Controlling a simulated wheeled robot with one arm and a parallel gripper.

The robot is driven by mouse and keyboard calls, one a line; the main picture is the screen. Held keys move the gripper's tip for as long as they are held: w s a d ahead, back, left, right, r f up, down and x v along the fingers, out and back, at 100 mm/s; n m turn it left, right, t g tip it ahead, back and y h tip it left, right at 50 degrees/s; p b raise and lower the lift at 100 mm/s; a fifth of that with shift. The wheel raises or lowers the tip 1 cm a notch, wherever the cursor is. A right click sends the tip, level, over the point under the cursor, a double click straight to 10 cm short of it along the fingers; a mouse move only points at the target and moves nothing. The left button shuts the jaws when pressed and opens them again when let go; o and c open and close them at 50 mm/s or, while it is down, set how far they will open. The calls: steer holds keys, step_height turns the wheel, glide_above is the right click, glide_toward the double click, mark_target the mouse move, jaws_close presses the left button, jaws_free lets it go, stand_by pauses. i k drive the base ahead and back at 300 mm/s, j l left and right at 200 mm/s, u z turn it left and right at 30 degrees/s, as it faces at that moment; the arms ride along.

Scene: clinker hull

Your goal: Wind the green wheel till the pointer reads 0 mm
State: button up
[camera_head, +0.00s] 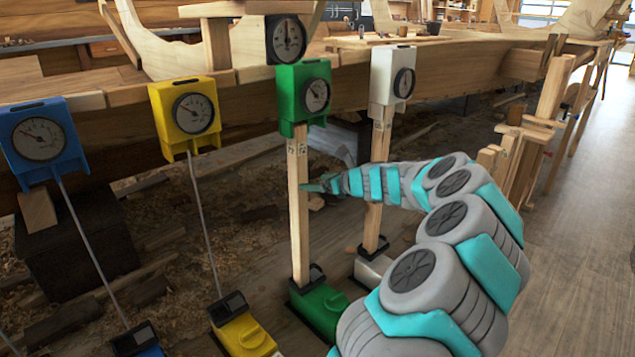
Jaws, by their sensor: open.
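The green unit has a green head box (290,92) with a round dial (317,96) on its right face. The pointer's reading is too small to tell. A wooden post (298,220) runs down from the head to a green base (320,310) on the floor. I cannot make out a green wheel in this view. My gripper (312,186) reaches in from the right, beside the middle of the post and well below the head. It is open, and nothing shows held in it. I cannot tell whether it touches the post.
A blue unit (62,122) and a yellow unit (165,112) stand to the left on thin rods. A white unit (382,75) on a wooden post stands close on the right, behind my arm. A dark dial (286,40) sits above the green head. Open floor (575,240) lies right.

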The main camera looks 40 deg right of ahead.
mark_target(335, 300)
steer(key=k+l, duration=0.1)
steer(key=k, duration=0.75)
